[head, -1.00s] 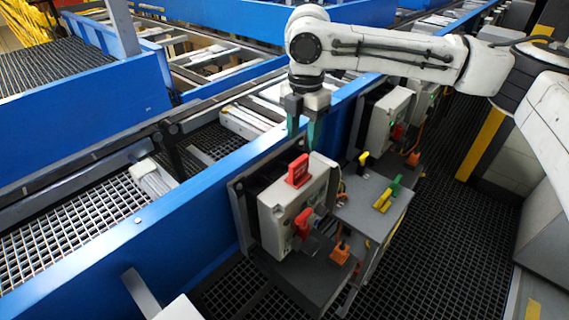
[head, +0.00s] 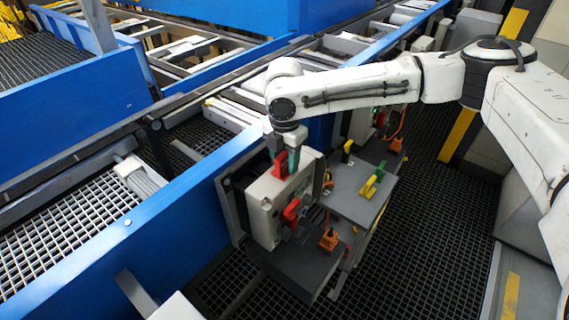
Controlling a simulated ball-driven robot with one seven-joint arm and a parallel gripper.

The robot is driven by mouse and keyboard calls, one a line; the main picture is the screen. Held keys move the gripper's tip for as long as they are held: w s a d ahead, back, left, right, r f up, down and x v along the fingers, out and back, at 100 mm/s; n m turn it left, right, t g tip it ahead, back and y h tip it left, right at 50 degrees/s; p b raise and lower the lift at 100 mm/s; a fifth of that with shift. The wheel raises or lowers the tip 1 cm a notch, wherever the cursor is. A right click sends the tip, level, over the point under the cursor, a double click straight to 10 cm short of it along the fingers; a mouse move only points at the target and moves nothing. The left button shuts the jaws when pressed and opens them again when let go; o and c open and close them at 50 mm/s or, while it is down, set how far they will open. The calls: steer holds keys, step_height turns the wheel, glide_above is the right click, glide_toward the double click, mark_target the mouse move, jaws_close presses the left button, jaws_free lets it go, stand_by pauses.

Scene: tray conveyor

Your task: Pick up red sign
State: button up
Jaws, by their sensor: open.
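The red sign (head: 280,166) stands upright on the top of a light grey switch box (head: 263,212), fixed beside the blue conveyor rail. My gripper (head: 284,160) points down right at the sign, with its fingers around or beside its upper part. A greenish finger covers the sign's right edge, and the upper part of the sign is partly hidden. The jaws are open; I cannot tell whether a finger touches the sign. A red switch handle (head: 291,212) sits on the front of the same box, below the sign.
A grey shelf to the right holds yellow and green handles (head: 371,183) and a small yellow one (head: 347,148). An orange plug (head: 329,239) sits lower down. The blue conveyor rail (head: 120,235) runs close behind the box. The dark grating floor (head: 430,225) at right is clear.

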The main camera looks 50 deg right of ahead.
steer(key=shift+c, duration=0.3)
jaws_close()
stand_by(0.5)
